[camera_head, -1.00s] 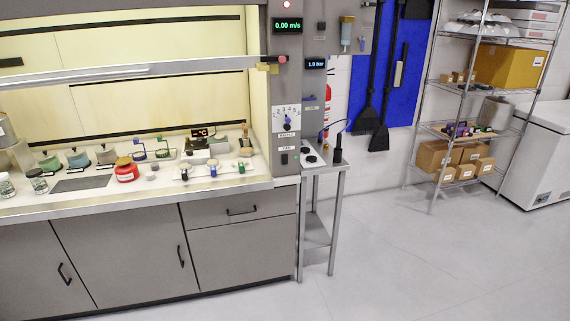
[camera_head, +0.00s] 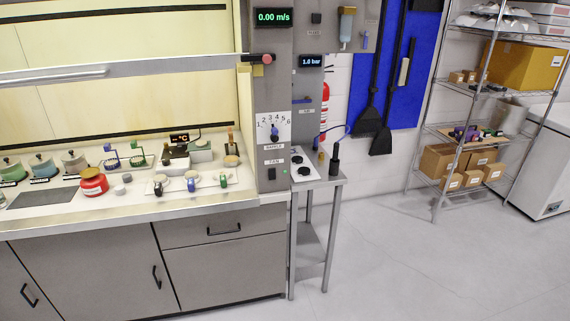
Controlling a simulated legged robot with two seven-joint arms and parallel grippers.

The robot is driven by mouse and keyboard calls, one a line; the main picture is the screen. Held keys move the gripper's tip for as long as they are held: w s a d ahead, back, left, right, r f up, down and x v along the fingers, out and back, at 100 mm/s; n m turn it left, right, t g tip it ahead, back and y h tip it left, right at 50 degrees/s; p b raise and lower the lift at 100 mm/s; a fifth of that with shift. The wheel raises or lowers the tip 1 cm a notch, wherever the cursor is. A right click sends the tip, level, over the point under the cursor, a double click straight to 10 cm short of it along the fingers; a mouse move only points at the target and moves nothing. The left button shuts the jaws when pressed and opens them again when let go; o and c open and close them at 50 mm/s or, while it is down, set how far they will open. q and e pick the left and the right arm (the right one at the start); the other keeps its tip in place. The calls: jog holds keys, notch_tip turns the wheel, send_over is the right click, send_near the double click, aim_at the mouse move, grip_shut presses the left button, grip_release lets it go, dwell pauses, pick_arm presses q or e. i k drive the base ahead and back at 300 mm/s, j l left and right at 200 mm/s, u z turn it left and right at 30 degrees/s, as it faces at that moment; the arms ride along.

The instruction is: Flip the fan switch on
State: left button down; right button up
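The fan switch (camera_head: 271,174) is a small black rocker on the grey post at the right end of the fume hood. It sits under a label reading FAN, with a small green light at its right. I cannot tell the rocker's tilt at this size. The airflow display (camera_head: 272,17) higher on the post reads 0.00 m/s. Neither of my grippers shows in the head view.
The hood's work surface holds a red jar (camera_head: 93,183) and several vials and pots. A small metal side table (camera_head: 322,183) stands right of the post. A wire shelf (camera_head: 466,132) and a white chest (camera_head: 545,150) are farther right. The floor in front is clear.

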aim_at(272, 172)
jog(key=i+l, duration=0.2)
jog(key=i, duration=0.2)
jog(key=i+l, duration=0.15)
jog(key=i, duration=0.3)
jog(key=i+l, duration=0.2)
jog(key=i, duration=0.2)
